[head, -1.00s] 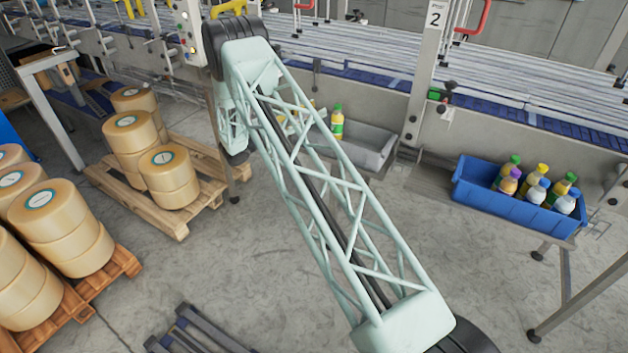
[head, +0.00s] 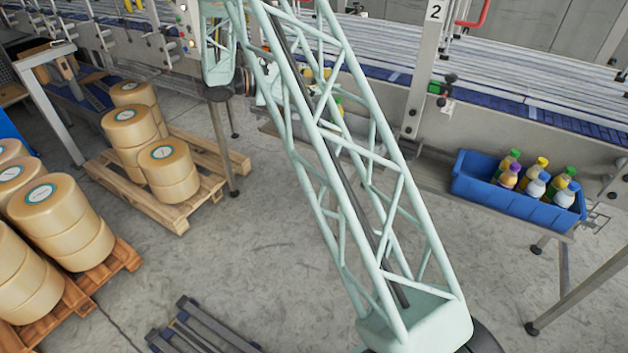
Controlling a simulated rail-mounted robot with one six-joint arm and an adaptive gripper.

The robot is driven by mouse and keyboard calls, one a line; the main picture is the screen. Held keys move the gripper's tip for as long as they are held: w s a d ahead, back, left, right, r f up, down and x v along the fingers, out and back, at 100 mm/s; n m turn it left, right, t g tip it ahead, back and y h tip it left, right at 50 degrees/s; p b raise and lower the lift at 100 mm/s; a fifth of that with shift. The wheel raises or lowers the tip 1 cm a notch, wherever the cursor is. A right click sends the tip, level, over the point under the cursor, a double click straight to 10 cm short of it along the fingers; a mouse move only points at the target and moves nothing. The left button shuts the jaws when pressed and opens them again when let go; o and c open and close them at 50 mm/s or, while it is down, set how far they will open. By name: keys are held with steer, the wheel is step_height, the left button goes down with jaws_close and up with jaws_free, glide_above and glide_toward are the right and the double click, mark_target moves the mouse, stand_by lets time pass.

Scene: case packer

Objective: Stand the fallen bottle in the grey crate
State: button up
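The grey crate (head: 357,125) stands by the conveyor frame, mostly covered by the lattice of my arm. A bottle with a green cap (head: 339,103) shows in part between the arm's struts at the crate. I cannot make out a fallen bottle or how any bottle in there lies.
A blue crate (head: 482,196) with several upright bottles, capped green, yellow, purple, white and blue, stands at the right. Pallets with stacked tan rolls (head: 168,172) are at the left. A dark pallet (head: 200,330) lies at the bottom. The floor between is clear.

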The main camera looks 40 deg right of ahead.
steer(key=s+a+r+m+y, duration=0.2)
steer(key=s+a+r, duration=0.25)
steer(key=s, duration=0.35)
steer(key=s+a+r+m+y, duration=0.2)
steer(key=s+a+r+y, duration=0.15)
steer(key=s+a, duration=0.35)
steer(key=s+a+r+m+y, duration=0.2)
steer(key=s+a+r, duration=0.2)
steer(key=s, duration=0.5)
steer(key=s+a+r+m+t+y, duration=0.1)
steer(key=s+a+m+t+y, duration=0.5)
steer(key=s+a, duration=1.7)
steer(key=shift+s+a+r+t+y, duration=0.35)
steer(key=shift+s+t+y, duration=0.25)
steer(key=shift+y, duration=0.45)
steer(key=shift+w, duration=0.2)
